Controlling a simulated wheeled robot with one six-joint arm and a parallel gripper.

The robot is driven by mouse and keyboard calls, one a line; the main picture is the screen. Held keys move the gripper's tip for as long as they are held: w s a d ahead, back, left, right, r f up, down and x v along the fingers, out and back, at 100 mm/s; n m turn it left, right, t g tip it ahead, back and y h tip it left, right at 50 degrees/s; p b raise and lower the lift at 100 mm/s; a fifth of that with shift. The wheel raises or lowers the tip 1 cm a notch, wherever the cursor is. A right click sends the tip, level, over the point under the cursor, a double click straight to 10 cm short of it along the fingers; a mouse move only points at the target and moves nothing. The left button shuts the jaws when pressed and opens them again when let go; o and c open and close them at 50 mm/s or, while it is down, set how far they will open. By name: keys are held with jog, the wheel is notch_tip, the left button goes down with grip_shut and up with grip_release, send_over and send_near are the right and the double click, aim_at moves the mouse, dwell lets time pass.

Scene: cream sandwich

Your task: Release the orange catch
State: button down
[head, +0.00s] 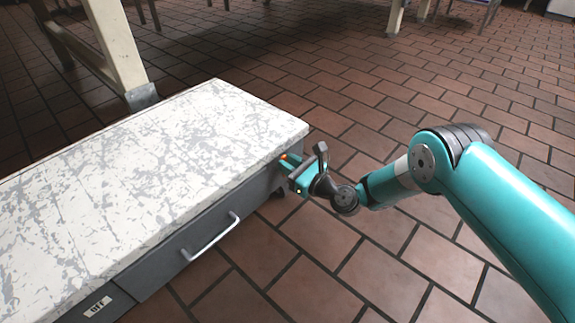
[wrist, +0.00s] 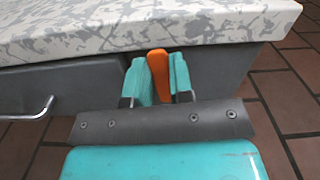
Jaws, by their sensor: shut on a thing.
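The orange catch (wrist: 160,75) is an upright orange tab at the end of the grey cabinet, just under the worn white top. In the wrist view it stands between the two teal fingers of my gripper (wrist: 160,82), which are shut on it. In the head view only a small bit of the orange catch (head: 284,156) shows at the cabinet's right end, with my gripper (head: 289,164) against it. The catch's lower part is hidden behind the gripper's dark bracket.
The cabinet's white top (head: 150,150) overhangs its grey body. The tiled floor (head: 350,260) around my arm is clear. A cream table leg (head: 115,45) stands behind.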

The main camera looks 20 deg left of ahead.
jog(key=shift+w+d+f+m, duration=0.1)
jog(key=shift+d+f+m, duration=0.1)
jog(key=shift+m, duration=0.2)
dwell(0.3)
jog(key=c, duration=1.2)
grip_release()
jog(key=shift+o, duration=1)
jog(key=shift+a+r, duration=0.1)
jog(key=p+v, duration=1.7)
jog(key=p, duration=0.4)
jog(key=shift+p, duration=0.4)
